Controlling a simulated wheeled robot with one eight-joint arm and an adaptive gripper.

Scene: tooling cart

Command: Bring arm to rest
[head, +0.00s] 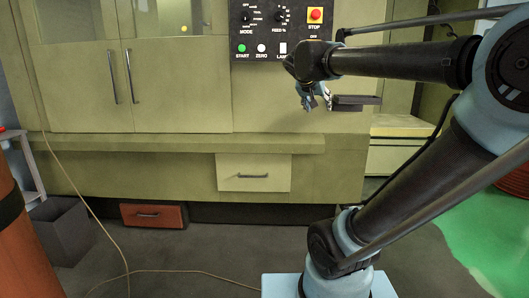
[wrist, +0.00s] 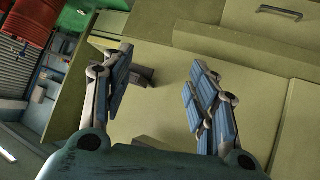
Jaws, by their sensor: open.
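My gripper (head: 316,97) hangs at the end of my arm in front of the olive machine, just below its control panel. In the wrist view its two fingers (wrist: 157,88) are spread apart with nothing between them. A dark grey bracket or shelf (head: 355,100) sticks out right beside the gripper in the head view. It shows partly behind the left finger in the wrist view (wrist: 141,74). I cannot tell whether the finger touches it.
The control panel (head: 282,31) has a red stop button (head: 316,15). Below are a cream drawer (head: 254,172) and a red-brown drawer (head: 153,215). A grey bin (head: 60,230) and an orange cylinder (head: 22,240) stand at left. A thin cable (head: 108,235) crosses the open floor.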

